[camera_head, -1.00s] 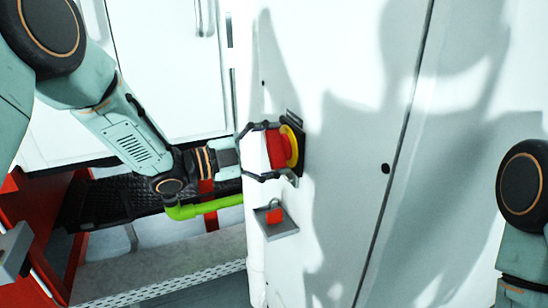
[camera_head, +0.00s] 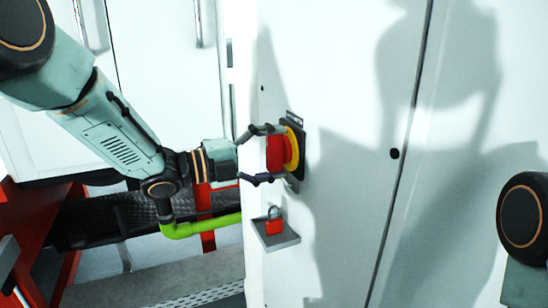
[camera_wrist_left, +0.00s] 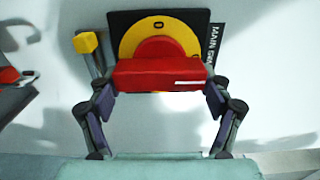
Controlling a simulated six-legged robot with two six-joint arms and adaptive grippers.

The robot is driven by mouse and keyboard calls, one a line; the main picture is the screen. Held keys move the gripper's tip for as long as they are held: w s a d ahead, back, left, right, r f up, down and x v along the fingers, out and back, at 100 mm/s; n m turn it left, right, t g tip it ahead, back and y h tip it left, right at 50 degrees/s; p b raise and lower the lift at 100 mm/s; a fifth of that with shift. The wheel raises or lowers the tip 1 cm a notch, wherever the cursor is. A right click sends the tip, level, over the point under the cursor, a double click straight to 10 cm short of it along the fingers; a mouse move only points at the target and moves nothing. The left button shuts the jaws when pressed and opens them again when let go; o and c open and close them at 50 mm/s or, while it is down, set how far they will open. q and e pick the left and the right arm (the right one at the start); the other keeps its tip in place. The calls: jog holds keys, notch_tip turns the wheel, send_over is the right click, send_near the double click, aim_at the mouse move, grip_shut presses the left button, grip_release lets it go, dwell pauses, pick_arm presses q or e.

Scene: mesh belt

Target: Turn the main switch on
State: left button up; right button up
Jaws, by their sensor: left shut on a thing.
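The main switch is a red handle (camera_head: 277,152) on a yellow disc (camera_head: 292,148) with a black backplate, mounted on the white cabinet. My left gripper (camera_head: 266,154) is at the switch, its fingers on either side of the red handle and shut on it. In the left wrist view the red handle (camera_wrist_left: 158,75) lies horizontal between the fingers of my left gripper (camera_wrist_left: 160,95). A "0" shows at the top of the yellow disc (camera_wrist_left: 160,27), and part of a "MAIN SW" label (camera_wrist_left: 216,47) shows at its right. My right gripper is out of view.
A red padlock (camera_head: 274,222) stands on a small grey shelf (camera_head: 286,239) below the switch. The white cabinet front (camera_head: 345,200) is otherwise flat. A black mesh belt (camera_head: 120,215) and red frame (camera_head: 38,225) lie at the left, with a green bar (camera_head: 200,226).

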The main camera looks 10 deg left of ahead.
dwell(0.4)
pick_arm(q)
jog(key=o, duration=1.1)
jog(key=shift+v, duration=6)
jog(key=shift+x, duration=6)
